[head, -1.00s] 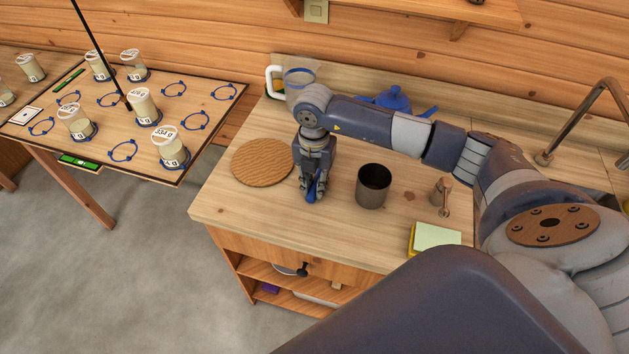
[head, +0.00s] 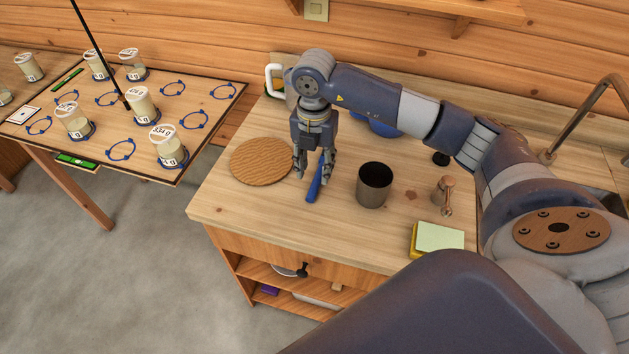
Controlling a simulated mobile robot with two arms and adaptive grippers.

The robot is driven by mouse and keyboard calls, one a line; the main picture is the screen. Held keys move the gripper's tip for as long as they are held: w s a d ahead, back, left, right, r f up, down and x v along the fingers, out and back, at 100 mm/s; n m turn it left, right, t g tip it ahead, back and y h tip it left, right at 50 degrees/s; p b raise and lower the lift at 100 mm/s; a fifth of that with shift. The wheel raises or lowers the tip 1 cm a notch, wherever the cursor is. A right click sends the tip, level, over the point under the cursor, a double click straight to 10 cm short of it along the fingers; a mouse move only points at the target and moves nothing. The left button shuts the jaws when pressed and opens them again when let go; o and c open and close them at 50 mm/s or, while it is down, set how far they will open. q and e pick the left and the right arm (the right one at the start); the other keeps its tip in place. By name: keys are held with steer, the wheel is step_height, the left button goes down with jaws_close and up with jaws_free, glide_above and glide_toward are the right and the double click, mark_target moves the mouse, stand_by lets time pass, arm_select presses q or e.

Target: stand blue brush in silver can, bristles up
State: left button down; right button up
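The blue brush (head: 314,189) lies on the wooden counter; its handle end points toward the counter's front edge. Its far part is hidden by my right gripper, so I cannot see the bristles. My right gripper (head: 313,177) points down over the brush with its fingers spread, one on each side and apart from it. The silver can (head: 374,186), dark grey and open at the top, stands upright to the right of the brush. It looks empty. My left gripper is not in view.
A round woven mat (head: 262,161) lies left of the brush. A wooden pepper mill (head: 443,190) and a stack of sticky notes or sponges (head: 437,239) are right of the can. A blue teapot (head: 384,127) is partly hidden behind my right arm. The counter front is clear.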

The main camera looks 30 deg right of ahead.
step_height(320, 180, up, 6)
steer(key=b, duration=0.1)
stand_by(0.6)
